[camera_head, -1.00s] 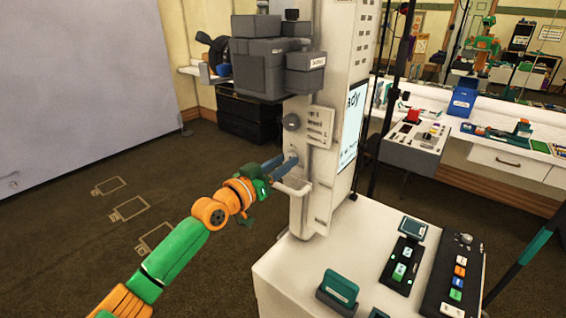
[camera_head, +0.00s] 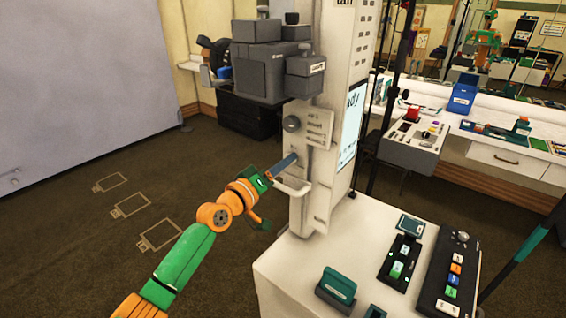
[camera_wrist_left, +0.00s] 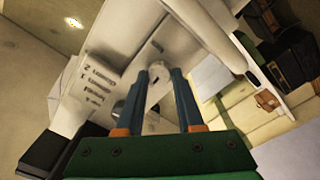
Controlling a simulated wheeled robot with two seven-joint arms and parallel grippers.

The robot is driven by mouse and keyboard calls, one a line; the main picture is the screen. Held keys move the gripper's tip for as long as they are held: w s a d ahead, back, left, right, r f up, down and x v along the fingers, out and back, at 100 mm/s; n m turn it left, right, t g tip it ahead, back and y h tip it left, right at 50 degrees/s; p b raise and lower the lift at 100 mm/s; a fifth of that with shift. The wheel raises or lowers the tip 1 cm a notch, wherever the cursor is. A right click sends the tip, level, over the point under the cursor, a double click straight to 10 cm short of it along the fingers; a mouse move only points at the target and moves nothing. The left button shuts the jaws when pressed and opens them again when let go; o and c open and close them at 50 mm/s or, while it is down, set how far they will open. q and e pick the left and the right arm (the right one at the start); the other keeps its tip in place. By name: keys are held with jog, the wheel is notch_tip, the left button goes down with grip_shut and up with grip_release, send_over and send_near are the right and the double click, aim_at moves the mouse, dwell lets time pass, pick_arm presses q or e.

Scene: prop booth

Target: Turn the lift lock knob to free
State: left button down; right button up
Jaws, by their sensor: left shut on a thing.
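The lift column (camera_head: 322,60) is a tall white post. My left gripper (camera_head: 291,160) reaches its lower front, just above a white bar handle (camera_head: 292,187). In the left wrist view its two blue fingers (camera_wrist_left: 160,74) lie on either side of a small pale knob (camera_wrist_left: 156,93) and are shut on it. In the head view the fingers hide this knob. I cannot read its setting. A dark round knob (camera_head: 292,123) sits higher on the column, beside a printed label plate (camera_head: 317,126). My right gripper is not in view.
A grey box unit (camera_head: 272,70) is mounted on the column above the dark knob. A white bench (camera_head: 300,262) with a teal block and button panels stands at the lower right. A screen (camera_head: 351,125) is on the column's right side.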

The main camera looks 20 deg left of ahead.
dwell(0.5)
pick_arm(q)
jog(key=c, duration=0.5)
grip_release()
jog(key=v, duration=0.7)
jog(key=shift+s, duration=0.1)
